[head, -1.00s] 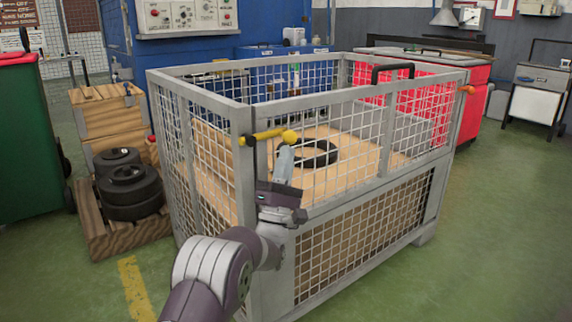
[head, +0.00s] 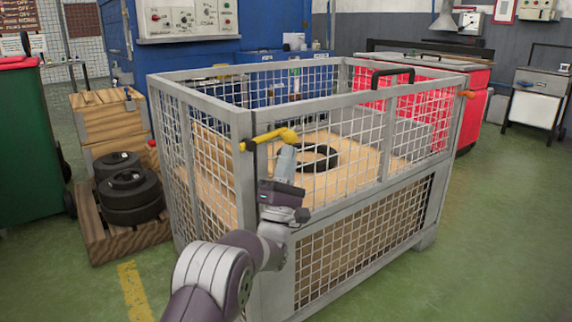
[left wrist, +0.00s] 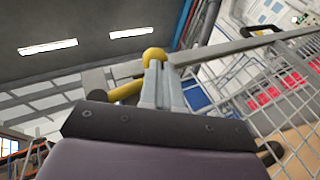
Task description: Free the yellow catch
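The yellow catch (head: 266,139) is a bar with a rounded knob at its right end, on the near corner of the grey mesh crate (head: 310,108). It slopes slightly up toward the knob. My left gripper (head: 288,151) is just below the knob, outside the mesh front. In the left wrist view the catch's knob (left wrist: 153,54) shows right at the tips of my left gripper (left wrist: 156,66). The two fingers look shut together, at or touching the knob; the exact contact is hidden. My right gripper is not in view.
A black ring (head: 318,158) lies on the wooden board inside. Black wheels (head: 130,195) sit on a pallet at left. The green floor at right is clear.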

